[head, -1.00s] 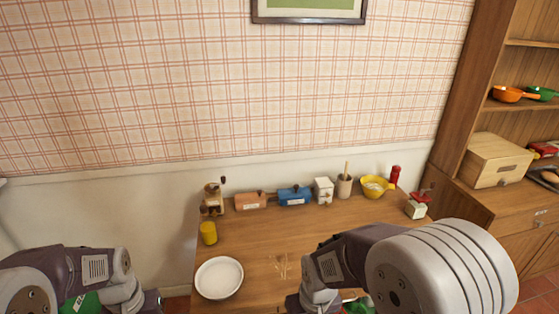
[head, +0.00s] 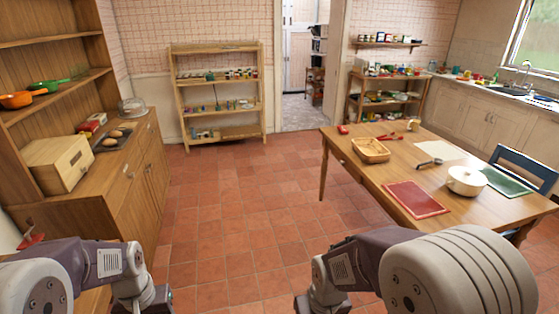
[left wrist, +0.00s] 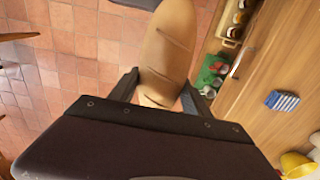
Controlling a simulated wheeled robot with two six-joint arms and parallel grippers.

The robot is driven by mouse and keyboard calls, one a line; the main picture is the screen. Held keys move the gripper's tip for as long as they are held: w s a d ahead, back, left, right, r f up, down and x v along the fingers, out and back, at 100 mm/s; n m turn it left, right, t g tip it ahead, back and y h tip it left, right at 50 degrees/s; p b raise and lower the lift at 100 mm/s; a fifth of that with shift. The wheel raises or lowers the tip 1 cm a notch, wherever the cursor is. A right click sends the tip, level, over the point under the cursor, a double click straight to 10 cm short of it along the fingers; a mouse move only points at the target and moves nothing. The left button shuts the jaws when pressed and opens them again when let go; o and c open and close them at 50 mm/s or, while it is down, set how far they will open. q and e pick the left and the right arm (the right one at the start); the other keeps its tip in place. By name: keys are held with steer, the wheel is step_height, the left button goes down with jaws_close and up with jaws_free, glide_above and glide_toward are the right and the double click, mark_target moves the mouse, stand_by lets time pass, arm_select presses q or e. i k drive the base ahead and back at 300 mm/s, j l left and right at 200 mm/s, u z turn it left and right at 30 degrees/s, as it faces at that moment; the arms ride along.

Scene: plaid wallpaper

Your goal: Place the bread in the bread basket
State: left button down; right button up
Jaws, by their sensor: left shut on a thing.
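A long brown loaf of bread (left wrist: 168,45) with slashes across its crust shows in the left wrist view. My left gripper (left wrist: 160,92) is shut on it, with one finger on each side, and holds it above the floor. The loaf is not visible in the head view. A tan bread basket (head: 371,150) stands on the far left part of the wooden table at the right of the head view, well away from my arms. My right arm shows at the bottom of the head view, but its gripper fingers are out of frame.
The wooden table (head: 400,165) also holds a red mat (head: 416,199), a white pot (head: 466,181) and a blue chair (head: 525,172) stands beside it. A cabinet with a wooden box (head: 62,160) is at left. Open tiled floor (head: 235,215) lies between.

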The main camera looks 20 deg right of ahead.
mark_target(369, 155)
steer(key=i+z, duration=0.45)
steer(key=i+j+z, duration=0.25)
steer(key=i+z, duration=0.2)
steer(key=i+j, duration=0.1)
steer(key=i, duration=3.25)
steer(key=i+j+z, duration=0.1)
steer(key=i+z, duration=0.4)
steer(key=i+j+z, duration=0.25)
steer(key=z, duration=3)
steer(key=j, duration=0.1)
